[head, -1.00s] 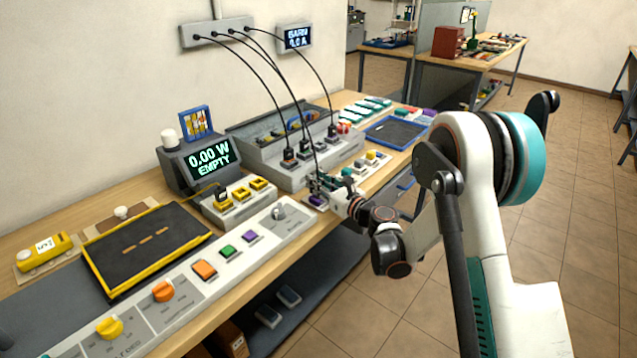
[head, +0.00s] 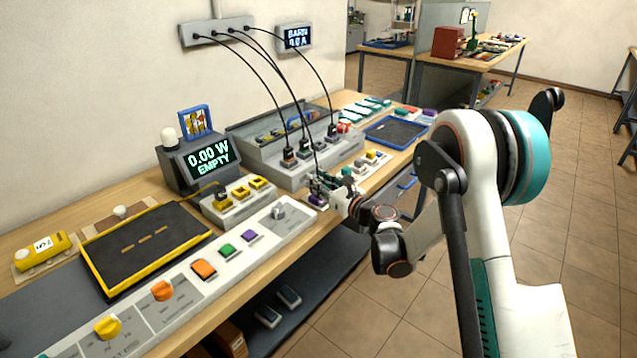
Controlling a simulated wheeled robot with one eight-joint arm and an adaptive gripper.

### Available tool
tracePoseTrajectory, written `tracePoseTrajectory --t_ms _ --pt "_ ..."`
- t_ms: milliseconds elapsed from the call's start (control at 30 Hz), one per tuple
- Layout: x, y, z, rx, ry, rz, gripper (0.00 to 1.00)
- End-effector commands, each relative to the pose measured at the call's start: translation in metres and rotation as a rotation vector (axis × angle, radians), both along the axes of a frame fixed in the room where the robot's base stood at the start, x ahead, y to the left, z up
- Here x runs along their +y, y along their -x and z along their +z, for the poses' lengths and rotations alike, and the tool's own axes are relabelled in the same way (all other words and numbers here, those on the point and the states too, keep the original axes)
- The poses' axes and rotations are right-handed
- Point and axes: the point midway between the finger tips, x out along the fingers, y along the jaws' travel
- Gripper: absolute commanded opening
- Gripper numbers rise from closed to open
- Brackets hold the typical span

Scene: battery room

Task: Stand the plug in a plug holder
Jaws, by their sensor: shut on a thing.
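Several black cables run from a grey wall box (head: 215,33) down to black plugs. Black plugs (head: 289,156) stand in the long grey stepped rack (head: 285,178), which seems to be the plug holder. One more cable comes down in front of the rack to my gripper (head: 319,188). My gripper is low over the bench's front edge, right of the control panel, and shut on a plug at this cable's end. The plug itself is mostly hidden by the fingers. A small purple piece (head: 317,200) shows right beneath the fingers.
A meter (head: 210,158) reads 0.00 W EMPTY, beside a grey block with yellow sockets (head: 238,202). A panel with knobs and coloured buttons (head: 180,285) runs along the front. A yellow-rimmed black tray (head: 145,240) lies left; a blue-rimmed tray (head: 396,132) lies behind.

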Motion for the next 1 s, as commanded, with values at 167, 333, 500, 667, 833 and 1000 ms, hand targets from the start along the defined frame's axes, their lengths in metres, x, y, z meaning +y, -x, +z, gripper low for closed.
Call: tracePoseTrajectory --t_ms 167,333,500,667,833,1000 --pt "0.000 0.000 0.000 0.000 0.000 0.000 0.00" --pt "0.000 0.000 0.000 0.000 0.000 0.000 0.00" --pt "0.000 0.000 -0.002 0.000 0.000 0.000 0.00" --pt "0.000 0.000 -0.005 0.000 0.000 0.000 0.00" --pt "0.000 0.000 -0.008 0.000 0.000 0.000 0.00" --pt "0.000 0.000 -0.011 0.000 0.000 0.000 0.00"
